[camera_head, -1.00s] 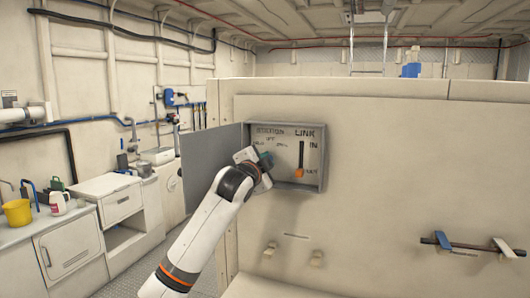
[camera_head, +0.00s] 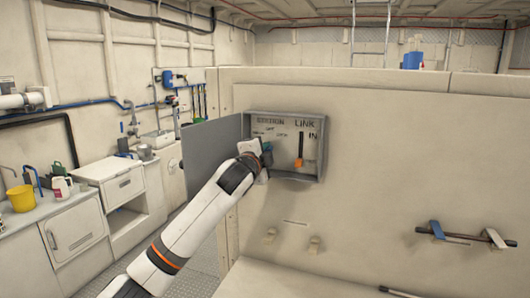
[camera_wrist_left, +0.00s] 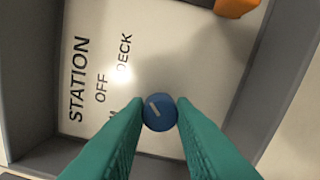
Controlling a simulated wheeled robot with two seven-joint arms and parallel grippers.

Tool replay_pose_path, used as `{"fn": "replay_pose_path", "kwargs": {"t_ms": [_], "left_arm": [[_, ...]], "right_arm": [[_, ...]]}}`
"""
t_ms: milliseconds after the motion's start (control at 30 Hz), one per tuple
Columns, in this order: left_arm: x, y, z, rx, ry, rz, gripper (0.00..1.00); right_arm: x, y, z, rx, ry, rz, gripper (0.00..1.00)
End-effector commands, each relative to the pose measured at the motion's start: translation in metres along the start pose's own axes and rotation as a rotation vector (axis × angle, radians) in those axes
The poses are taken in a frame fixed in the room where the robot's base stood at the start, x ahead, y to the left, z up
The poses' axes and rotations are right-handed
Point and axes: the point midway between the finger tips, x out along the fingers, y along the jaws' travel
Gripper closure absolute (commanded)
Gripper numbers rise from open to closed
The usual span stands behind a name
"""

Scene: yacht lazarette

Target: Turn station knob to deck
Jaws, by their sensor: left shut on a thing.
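The station knob (camera_wrist_left: 159,112) is a small round blue knob with a pale slanted mark on its face. In the left wrist view my left gripper (camera_wrist_left: 159,115) has its two green fingers shut on its sides. The panel beside it reads STATION, OFF and DECK (camera_wrist_left: 124,55); a third position label is mostly hidden by a finger. In the head view my left gripper (camera_head: 265,157) is at the left part of the open grey control box (camera_head: 284,111), and it hides the knob there. My right gripper is not in view.
An orange-tipped LINK lever (camera_head: 298,163) stands right of the knob in the same box; its orange end also shows in the left wrist view (camera_wrist_left: 235,6). The open grey door (camera_head: 212,160) is close left of my arm. A wall-mounted rod (camera_head: 462,236) is lower right.

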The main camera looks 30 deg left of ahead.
Motion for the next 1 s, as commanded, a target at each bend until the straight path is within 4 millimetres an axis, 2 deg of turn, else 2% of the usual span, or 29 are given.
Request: {"fn": "replay_pose_path", "kwargs": {"t_ms": [67, 100, 200, 500, 633, 767, 1000], "left_arm": [[0.000, -0.001, 0.000, 0.002, 0.000, -0.002, 1.00], [0.000, -0.001, 0.000, 0.002, 0.000, -0.002, 0.71], [0.000, -0.001, 0.000, 0.001, 0.000, -0.002, 0.55], [-0.001, -0.001, 0.000, 0.000, 0.000, -0.001, 0.55], [-0.011, -0.002, -0.001, 0.000, 0.000, 0.000, 0.55], [-0.032, -0.004, -0.001, 0.004, -0.001, 0.001, 0.55], [-0.082, -0.003, -0.001, 0.004, 0.000, 0.002, 0.55]], "right_arm": [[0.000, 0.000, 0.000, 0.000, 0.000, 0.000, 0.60], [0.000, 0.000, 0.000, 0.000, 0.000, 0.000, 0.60], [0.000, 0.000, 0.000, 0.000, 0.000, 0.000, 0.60], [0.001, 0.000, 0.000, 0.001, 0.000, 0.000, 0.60], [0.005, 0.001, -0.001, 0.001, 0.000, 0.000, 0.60], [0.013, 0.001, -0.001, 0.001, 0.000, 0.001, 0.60], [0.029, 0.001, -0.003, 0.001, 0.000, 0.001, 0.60]]}}
